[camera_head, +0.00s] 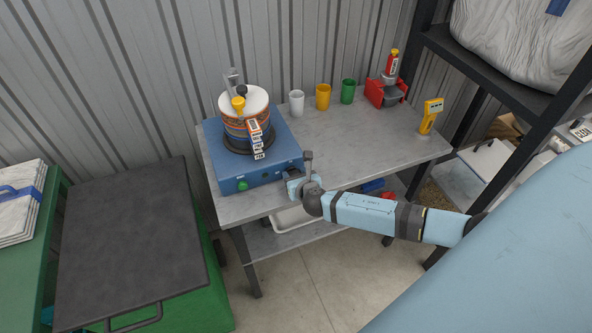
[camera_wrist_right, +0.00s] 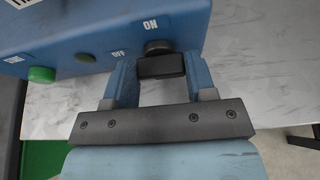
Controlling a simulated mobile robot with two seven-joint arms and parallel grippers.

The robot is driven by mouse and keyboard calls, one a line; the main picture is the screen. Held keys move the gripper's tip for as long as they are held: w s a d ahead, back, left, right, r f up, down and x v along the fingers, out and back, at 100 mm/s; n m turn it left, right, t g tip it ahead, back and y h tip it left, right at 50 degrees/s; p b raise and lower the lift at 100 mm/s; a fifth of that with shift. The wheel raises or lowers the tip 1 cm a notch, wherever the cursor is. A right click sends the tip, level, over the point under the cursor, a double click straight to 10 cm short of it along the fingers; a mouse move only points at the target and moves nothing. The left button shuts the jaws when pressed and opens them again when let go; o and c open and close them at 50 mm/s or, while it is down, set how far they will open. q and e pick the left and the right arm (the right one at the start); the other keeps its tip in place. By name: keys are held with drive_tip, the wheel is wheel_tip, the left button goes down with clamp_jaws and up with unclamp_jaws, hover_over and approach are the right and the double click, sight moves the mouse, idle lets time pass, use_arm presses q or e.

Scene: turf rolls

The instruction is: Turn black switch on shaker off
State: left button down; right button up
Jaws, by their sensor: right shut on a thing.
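The shaker is a blue box (camera_head: 258,178) on the table's left part, carrying a stack of round sieves (camera_head: 236,127) with a white lid. In the right wrist view, its blue front (camera_wrist_right: 90,30) shows ON and OFF labels around the black switch (camera_wrist_right: 160,66), with ON above it and OFF to its left. My right gripper (camera_wrist_right: 160,80) is shut on the black switch, one blue finger on each side. In the head view, this gripper (camera_head: 294,184) is at the box's front right corner and hides the switch. My left gripper is out of view.
A green button (camera_wrist_right: 41,74) is on the box front, left of the switch. White (camera_head: 297,103), yellow (camera_head: 323,97) and green (camera_head: 348,92) cups stand behind on the grey table (camera_head: 345,145). A black-topped green bin (camera_head: 130,240) stands left.

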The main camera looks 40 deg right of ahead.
idle(0.4)
drive_tip(key=o, duration=0.7)
drive_tip(key=shift+c, duration=0.2)
drive_tip(key=v, duration=1.3)
drive_tip(key=shift+s+a+b, duration=0.2)
drive_tip(key=shift+s+b, duration=0.15)
drive_tip(key=shift+b, duration=0.05)
drive_tip(key=shift+r, duration=0.1)
